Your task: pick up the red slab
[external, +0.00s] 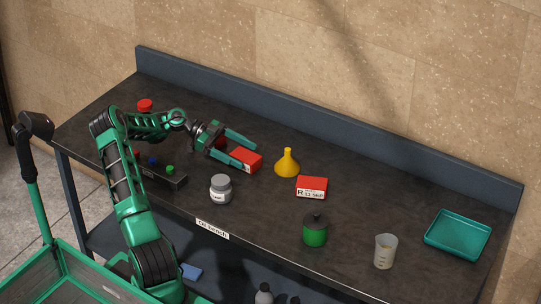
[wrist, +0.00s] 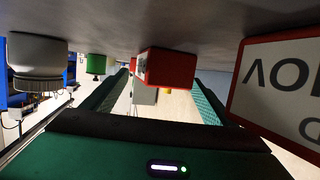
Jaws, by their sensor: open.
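Two red slabs with white labels lie on the dark bench in the external view. One red slab (external: 247,157) is at my gripper's fingertips, partly covered by the lower finger. The other red slab (external: 312,182) lies farther right, its label facing front. My gripper (external: 250,157) is open, its green fingers apart with nothing clamped. The wrist view is upside down. There a red slab (wrist: 172,68) shows in the gap between my fingers (wrist: 159,73), and a larger, nearer labelled slab (wrist: 247,62) stands right of the right finger. I cannot tell surely which slab is which across views.
A grey jar (external: 220,190) stands in front of my gripper and at left in the wrist view (wrist: 38,55). A yellow funnel (external: 287,164) stands between the slabs. A green canister (external: 315,233), beaker (external: 385,252) and teal tray (external: 458,252) are farther right.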

